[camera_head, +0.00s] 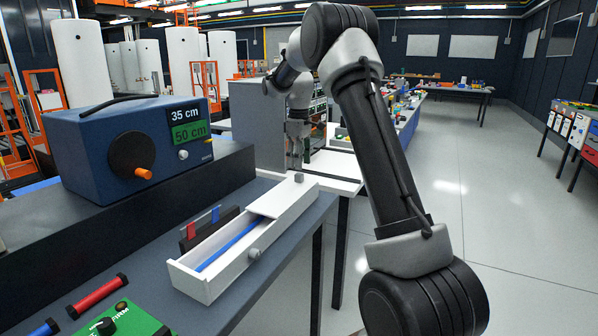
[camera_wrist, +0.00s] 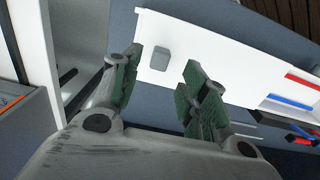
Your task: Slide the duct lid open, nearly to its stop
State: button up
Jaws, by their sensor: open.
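The white duct (camera_head: 205,283) is a long narrow trough on the bench. Its white lid (camera_head: 272,204) covers the far part, and the near part is uncovered with a blue rod (camera_head: 228,247) inside. A small grey block-shaped knob (camera_head: 299,178) stands on the far end of the lid. My gripper (camera_head: 297,164) points down just above the knob. In the wrist view my open gripper (camera_wrist: 161,58) has its fingers apart, with the knob (camera_wrist: 160,59) showing between their tips on the white lid (camera_wrist: 215,72). I cannot tell whether the fingers reach down beside it.
A blue box (camera_head: 130,150) with a crank and a display reading 35 cm and 50 cm stands behind the duct. A rack with red and blue tabs (camera_head: 205,226) is beside the duct. A round grey knob (camera_head: 254,253) sticks out of its front. A green panel (camera_head: 125,320) is near.

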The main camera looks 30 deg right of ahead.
notch_tip(320, 180, up, 7)
dwell(0.7)
jog(key=s+f+m, duration=0.3)
jog(key=f, duration=0.2)
jog(key=s+a+r+m+t, duration=0.1)
jog(key=s+r, duration=0.1)
jog(key=s, duration=1.1)
jog(key=s+a+r+m+t, duration=0.1)
jog(key=s+a+r+t, duration=0.1)
jog(key=s, duration=1.1)
jog(key=s+a+r+m+t, duration=0.1)
jog(key=s+a+r+m, duration=0.1)
jog(key=s, duration=1)
jog(key=shift+s+a+r, duration=0.2)
jog(key=shift+s+a, duration=0.05)
jog(key=shift+s, duration=0.15)
